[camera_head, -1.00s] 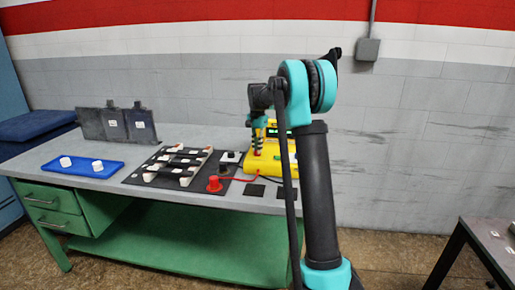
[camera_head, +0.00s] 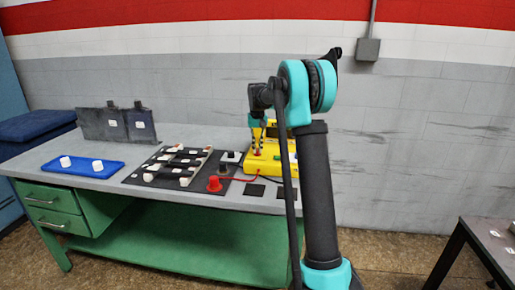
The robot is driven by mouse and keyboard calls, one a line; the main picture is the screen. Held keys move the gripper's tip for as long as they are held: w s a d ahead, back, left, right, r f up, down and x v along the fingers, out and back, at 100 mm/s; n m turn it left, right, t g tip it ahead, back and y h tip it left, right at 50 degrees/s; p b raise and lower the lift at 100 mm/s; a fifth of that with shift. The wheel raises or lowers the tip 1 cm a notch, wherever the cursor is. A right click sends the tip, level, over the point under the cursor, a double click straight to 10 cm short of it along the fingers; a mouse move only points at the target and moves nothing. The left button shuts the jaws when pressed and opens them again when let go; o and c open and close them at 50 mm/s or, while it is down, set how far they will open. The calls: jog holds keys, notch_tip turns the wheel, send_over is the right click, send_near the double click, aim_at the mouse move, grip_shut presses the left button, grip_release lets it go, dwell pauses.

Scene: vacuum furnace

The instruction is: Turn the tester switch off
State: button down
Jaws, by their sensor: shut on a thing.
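The yellow tester (camera_head: 282,158) stands on the grey workbench (camera_head: 228,196), partly hidden behind my arm. A red lead runs from it to a red clip (camera_head: 214,184) on the black mat. My gripper (camera_head: 257,151) points down at the left part of the tester's top, with its fingertips at a small reddish part there. The gripper is shut on that part, which seems to be the tester switch. The switch's position is too small to tell.
A black mat (camera_head: 133,176) carries a rack of dark bars with white ends. A blue tray (camera_head: 83,171) with two white pieces lies at the left. Dark plates (camera_head: 100,124) stand at the back. A dark table (camera_head: 470,245) is at the lower right.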

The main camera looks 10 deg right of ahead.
jog(key=shift+n, duration=1.6)
jog(key=c, duration=1.6)
grip_release()
jog(key=shift+r, duration=0.1)
notch_tip(320, 180, up, 12)
jog(key=shift+f, duration=0.1)
jog(key=shift+s, duration=0.15)
